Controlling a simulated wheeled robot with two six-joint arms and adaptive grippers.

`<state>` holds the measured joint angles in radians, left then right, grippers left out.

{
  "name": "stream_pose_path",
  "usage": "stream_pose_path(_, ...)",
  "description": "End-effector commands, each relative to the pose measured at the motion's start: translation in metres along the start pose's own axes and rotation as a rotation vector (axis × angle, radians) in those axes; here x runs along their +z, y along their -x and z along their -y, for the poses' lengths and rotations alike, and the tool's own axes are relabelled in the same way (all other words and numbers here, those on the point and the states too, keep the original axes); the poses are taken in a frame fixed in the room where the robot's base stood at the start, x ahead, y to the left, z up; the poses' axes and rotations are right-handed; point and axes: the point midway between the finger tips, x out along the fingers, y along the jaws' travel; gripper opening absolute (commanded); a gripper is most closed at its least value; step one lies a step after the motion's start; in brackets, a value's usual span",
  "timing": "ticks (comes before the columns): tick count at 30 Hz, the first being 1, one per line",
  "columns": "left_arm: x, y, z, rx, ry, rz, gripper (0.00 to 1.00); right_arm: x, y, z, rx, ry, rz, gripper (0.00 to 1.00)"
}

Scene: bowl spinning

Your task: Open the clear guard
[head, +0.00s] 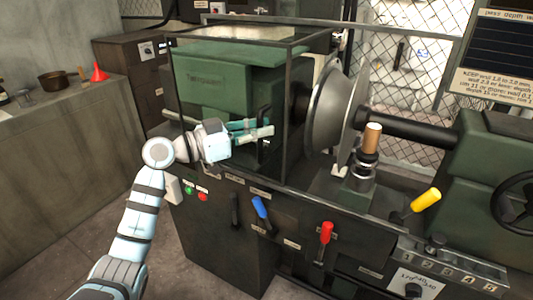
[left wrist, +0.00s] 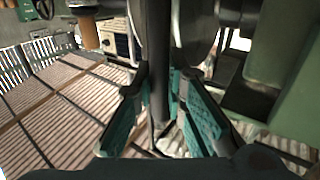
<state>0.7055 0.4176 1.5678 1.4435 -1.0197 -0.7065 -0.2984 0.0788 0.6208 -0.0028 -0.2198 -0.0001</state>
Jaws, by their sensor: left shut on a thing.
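The clear guard (head: 287,85) is a dark-framed see-through box around the green headstock of the spinning lathe. A black upright handle (head: 264,113) is on its front. My left gripper (head: 268,131) reaches in from the left and is shut on this handle. In the left wrist view, the dark handle bar (left wrist: 159,55) runs upright between the teal finger pads of my left gripper (left wrist: 162,100). The guard looks to be in place over the headstock. My right gripper is in neither view.
A grey metal disc (head: 331,108) and a dark shaft (head: 410,130) lie to the right of the guard. Below are a blue lever (head: 260,208), a red lever (head: 326,232) and a yellow-handled lever (head: 425,200). A bench with a red funnel (head: 99,72) stands at the left.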

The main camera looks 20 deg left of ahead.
Motion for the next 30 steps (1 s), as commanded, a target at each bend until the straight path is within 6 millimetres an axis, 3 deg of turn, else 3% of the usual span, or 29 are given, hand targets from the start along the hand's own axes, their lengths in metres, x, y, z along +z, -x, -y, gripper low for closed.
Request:
stream_pose_path(4,0.002,0.004,0.009,0.005,0.000,0.003,0.00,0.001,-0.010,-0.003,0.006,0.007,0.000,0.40)
stream_pose_path(10,0.001,0.005,0.012,0.004,0.000,0.005,0.00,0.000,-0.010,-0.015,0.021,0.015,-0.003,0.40)
stream_pose_path(16,0.001,0.005,0.012,0.004,0.000,0.005,0.00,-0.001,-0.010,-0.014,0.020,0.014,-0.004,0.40)
stream_pose_path(17,0.001,0.005,0.012,0.004,0.000,0.005,0.15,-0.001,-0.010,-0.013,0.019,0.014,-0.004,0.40)
stream_pose_path(18,0.000,0.005,0.012,0.004,0.000,0.004,0.21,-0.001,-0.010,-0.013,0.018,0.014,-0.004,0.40)
stream_pose_path(26,0.000,0.005,0.011,0.004,0.000,0.003,0.21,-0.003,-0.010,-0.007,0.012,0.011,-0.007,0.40)
stream_pose_path(30,0.000,0.015,0.012,0.002,-0.001,0.003,0.21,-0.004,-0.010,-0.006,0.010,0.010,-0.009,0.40)
